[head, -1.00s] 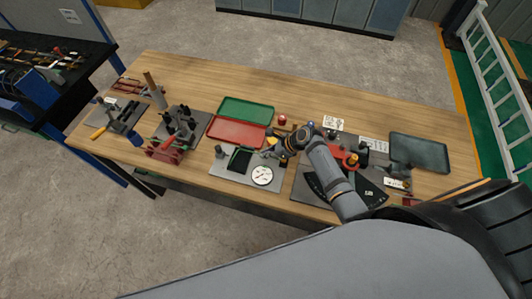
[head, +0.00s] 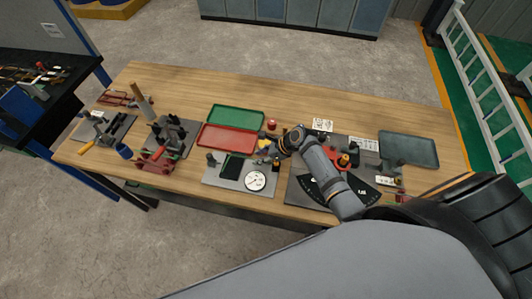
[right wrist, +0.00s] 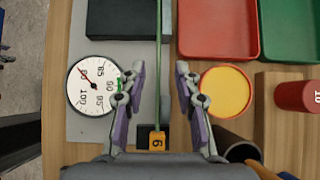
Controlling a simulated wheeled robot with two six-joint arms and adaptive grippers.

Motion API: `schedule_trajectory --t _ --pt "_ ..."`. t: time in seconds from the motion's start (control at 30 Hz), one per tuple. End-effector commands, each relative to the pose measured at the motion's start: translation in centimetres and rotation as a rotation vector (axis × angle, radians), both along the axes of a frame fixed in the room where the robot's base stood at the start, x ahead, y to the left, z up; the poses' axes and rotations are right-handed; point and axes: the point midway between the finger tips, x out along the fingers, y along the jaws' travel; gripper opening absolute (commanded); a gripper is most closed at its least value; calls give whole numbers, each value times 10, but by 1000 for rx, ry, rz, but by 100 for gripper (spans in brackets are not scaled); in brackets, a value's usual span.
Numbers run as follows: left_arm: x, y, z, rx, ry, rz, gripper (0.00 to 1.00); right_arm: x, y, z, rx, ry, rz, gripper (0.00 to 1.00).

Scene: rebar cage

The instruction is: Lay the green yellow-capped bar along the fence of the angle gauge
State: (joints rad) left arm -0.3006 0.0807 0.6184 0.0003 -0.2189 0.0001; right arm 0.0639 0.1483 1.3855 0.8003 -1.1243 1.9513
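My right gripper (right wrist: 159,90) is open, with one finger on each side of a thin green bar (right wrist: 159,50). Clear gaps show between the bar and both fingers. The angle gauge (head: 341,191) appears to be the dark fan-shaped plate with white marks, right of the gripper and partly behind my arm. My left gripper is not in view.
A white dial (head: 255,181) lies on a grey plate left of the gripper. A red tray (head: 204,146) and a green tray (head: 212,117) lie behind. A yellow disc with a red rim (right wrist: 226,91) is close to the right finger. A red cylinder (right wrist: 298,95) stands farther right.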

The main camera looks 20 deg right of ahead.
Motion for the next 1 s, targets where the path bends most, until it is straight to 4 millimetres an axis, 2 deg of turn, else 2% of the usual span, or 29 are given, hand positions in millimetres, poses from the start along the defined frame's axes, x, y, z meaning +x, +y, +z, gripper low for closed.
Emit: schedule_trajectory --t 0.3,0.5,1.0 --pt "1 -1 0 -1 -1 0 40 -28 -42 56 -9 -1 3 32" --pt "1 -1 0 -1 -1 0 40 -37 -56 78 -4 1 2 32" --pt "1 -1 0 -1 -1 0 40 -39 -58 82 -2 1 2 32"
